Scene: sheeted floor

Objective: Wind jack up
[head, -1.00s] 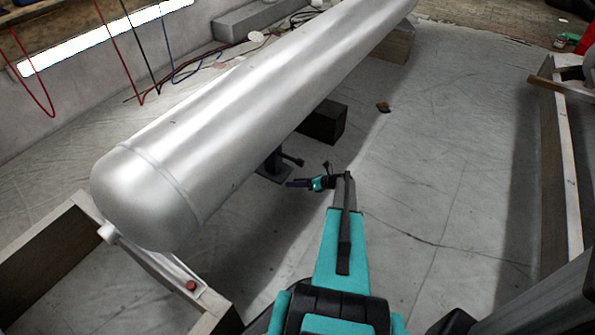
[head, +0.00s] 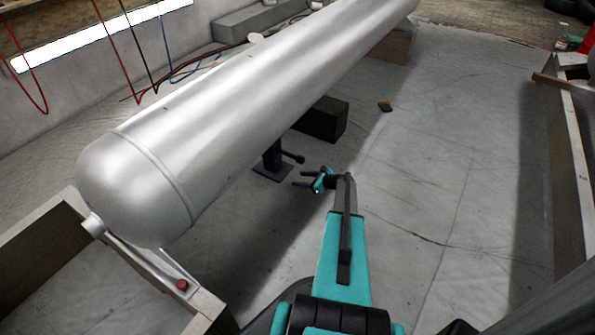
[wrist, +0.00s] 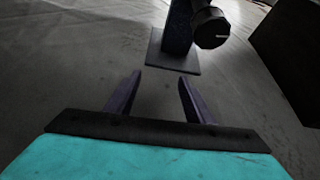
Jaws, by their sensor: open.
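The jack (head: 271,158) is a dark post on a square base plate, standing on the sheeted floor under the near side of the big silver cylinder (head: 200,130). A dark handle with a round knob (head: 298,158) sticks out from its side. The jack's top is hidden by the cylinder. My gripper (head: 300,179) is open and empty, low over the floor just short of the jack. In the wrist view my two fingers (wrist: 154,98) are spread, the jack's base plate (wrist: 174,58) lies beyond them, and the knob (wrist: 210,27) is ahead at the upper right.
A dark block (head: 322,120) stands behind the jack under the cylinder; it fills the wrist view's right edge (wrist: 292,60). A wooden frame (head: 150,265) lies at the near left. A small brown lump (head: 385,106) lies on the floor.

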